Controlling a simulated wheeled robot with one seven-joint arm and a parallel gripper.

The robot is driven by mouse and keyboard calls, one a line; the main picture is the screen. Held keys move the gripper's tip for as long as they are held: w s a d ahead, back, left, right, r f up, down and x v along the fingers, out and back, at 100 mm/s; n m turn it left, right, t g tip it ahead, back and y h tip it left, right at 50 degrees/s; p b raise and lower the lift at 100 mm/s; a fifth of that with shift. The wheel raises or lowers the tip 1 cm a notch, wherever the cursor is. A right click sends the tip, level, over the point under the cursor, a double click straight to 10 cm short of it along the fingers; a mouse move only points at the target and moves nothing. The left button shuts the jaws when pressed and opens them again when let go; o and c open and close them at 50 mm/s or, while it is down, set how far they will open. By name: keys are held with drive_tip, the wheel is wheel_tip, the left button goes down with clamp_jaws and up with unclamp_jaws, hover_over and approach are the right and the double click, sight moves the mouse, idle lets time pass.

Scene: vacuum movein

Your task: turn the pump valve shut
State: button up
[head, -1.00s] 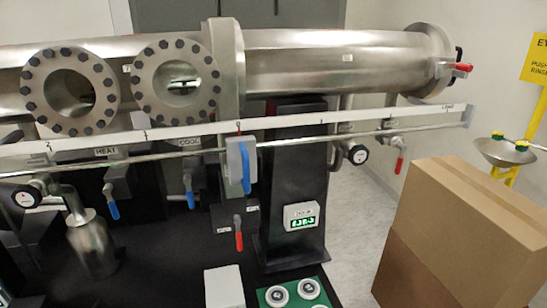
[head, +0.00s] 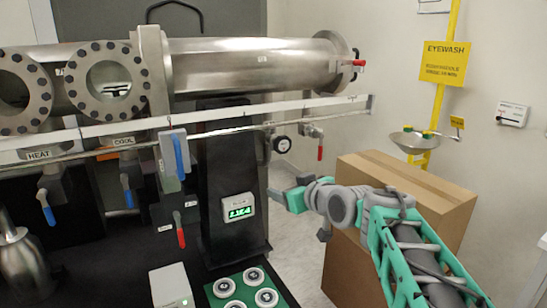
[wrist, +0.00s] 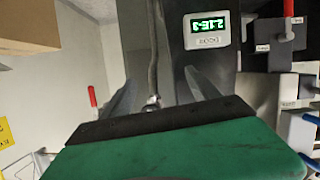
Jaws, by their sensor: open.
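Two red-handled valves show in the head view, and their labels are too small to read, so I cannot tell which is the pump valve. One red-handled valve (head: 181,232) hangs low on the black front, left of the green readout, its lever pointing down. The other red-handled valve (head: 320,150) sits under the rail's right end, lever also down. Both red levers show in the wrist view, at its upper right (wrist: 289,8) and left (wrist: 93,97). My gripper (head: 277,194) is open and empty, right of the black column and apart from both valves. Its two fingers (wrist: 160,97) show in the wrist view.
A cardboard box (head: 400,205) stands beside and behind my arm. The rail (head: 225,130) crosses above my gripper. A blue-handled valve (head: 172,155) sticks out on it. A green tray of white discs (head: 250,290) and a white box (head: 171,285) lie in front.

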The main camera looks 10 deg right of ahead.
sight(284, 146)
drive_tip(key=w+r+t, duration=0.1)
drive_tip(key=r, duration=0.1)
drive_tip(key=w+d+r+t+y, duration=0.1)
drive_tip(key=w+r, duration=0.1)
drive_tip(key=r, duration=0.1)
drive_tip(key=w+d+r+n+t, duration=0.1)
drive_tip(key=r, duration=0.1)
drive_tip(key=shift+w+d+r+t+y, duration=0.25)
drive_tip(key=shift+w+r+t+y, duration=0.05)
drive_tip(key=shift+r, duration=0.1)
drive_tip(key=p+x, duration=0.1)
drive_tip(key=x, duration=0.6)
drive_tip(key=shift+a+f+p, duration=0.1)
drive_tip(key=shift+p, duration=0.3)
drive_tip(key=shift+c, duration=0.5)
drive_tip(key=c, duration=1.3)
drive_tip(key=shift+o, duration=0.2)
